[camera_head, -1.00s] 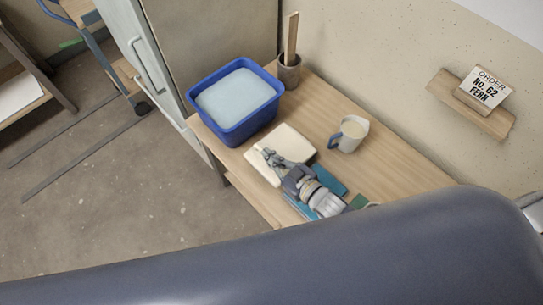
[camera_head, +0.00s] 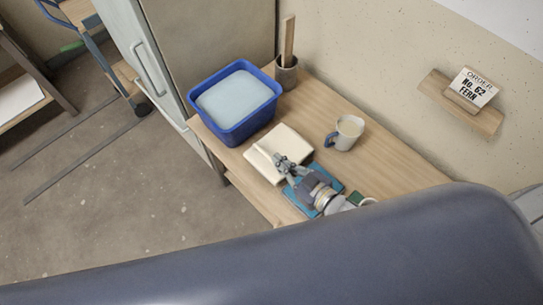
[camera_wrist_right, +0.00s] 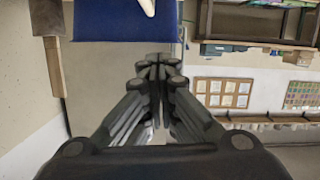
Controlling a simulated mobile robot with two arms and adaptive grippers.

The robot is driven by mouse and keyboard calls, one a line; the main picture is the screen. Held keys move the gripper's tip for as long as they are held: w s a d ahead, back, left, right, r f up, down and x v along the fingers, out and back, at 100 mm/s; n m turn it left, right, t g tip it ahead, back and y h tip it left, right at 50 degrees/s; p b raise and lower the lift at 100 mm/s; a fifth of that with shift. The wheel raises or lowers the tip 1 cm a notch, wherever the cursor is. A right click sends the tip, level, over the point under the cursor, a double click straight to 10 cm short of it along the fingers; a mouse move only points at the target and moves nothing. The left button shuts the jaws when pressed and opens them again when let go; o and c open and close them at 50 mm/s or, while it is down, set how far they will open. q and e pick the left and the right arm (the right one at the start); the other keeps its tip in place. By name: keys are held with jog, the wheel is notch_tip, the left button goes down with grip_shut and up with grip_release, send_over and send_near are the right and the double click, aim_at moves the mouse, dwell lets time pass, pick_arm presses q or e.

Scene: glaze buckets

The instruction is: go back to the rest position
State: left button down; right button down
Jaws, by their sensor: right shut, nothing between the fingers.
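My right gripper (camera_head: 281,163) is shut and empty in the head view. It appears over the near edge of a cream slab (camera_head: 285,143) on the wooden table; I cannot tell its exact height. In the right wrist view my right gripper (camera_wrist_right: 158,62) also shows, its fingers together with nothing between them. A teal mat or cloth (camera_head: 330,178) lies under the wrist, partly hidden by it. My left gripper is not in view.
A blue bucket (camera_head: 232,132) of pale liquid stands at the table's far left, also in the wrist view (camera_wrist_right: 125,20). A mug (camera_head: 345,133) and a brown pot with a stick (camera_head: 286,72) stand nearby. An order card (camera_head: 471,88) sits on a wall shelf.

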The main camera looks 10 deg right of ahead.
jog(key=shift+v, duration=2.05)
